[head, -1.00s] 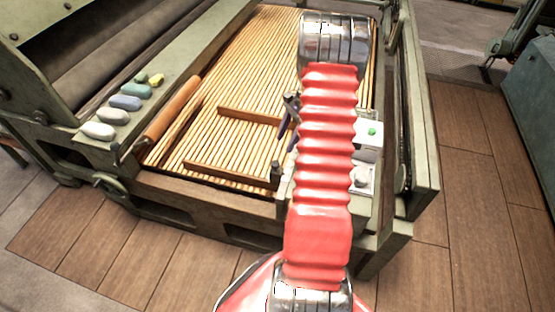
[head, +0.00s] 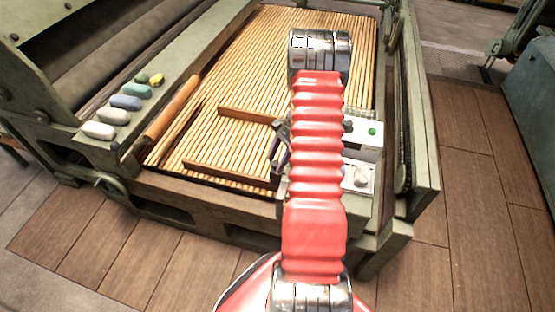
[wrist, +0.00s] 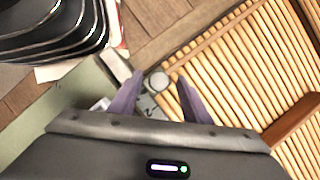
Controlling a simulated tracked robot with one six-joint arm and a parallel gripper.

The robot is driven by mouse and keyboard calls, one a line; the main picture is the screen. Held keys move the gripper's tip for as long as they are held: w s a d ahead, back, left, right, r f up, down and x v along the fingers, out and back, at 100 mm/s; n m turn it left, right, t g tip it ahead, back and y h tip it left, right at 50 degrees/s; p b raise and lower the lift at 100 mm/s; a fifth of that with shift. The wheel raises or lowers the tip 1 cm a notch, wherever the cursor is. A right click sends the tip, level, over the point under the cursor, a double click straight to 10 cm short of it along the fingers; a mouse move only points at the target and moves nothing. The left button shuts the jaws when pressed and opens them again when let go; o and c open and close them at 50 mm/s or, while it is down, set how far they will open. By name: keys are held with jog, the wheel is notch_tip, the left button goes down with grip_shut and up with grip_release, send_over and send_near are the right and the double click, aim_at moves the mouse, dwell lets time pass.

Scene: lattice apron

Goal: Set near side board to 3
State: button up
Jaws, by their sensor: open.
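The near side board (head: 230,174) is a brown wooden bar lying across the slatted lattice (head: 290,25). Its right end is close to my gripper (head: 280,150), which is partly hidden behind my red arm. In the wrist view my gripper (wrist: 158,78) has its two purple fingers apart. Between the fingertips shows a small round grey part (wrist: 157,79), with a grey plate with dark marks (wrist: 150,106) below it. I cannot tell whether the fingers touch it, and the marks are too small to read surely. A brown board end (wrist: 292,122) shows at right.
A second brown bar (head: 247,116) lies farther back. White boxes, one with a green button (head: 372,131) and one with a grey knob (head: 361,177), stand right of my arm. Several coloured stones (head: 126,102) line the left rail. The green frame (head: 425,150) borders the right side.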

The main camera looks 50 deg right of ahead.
jog(key=shift+c, duration=0.2)
grip_shut()
jog(key=shift+w, duration=0.2)
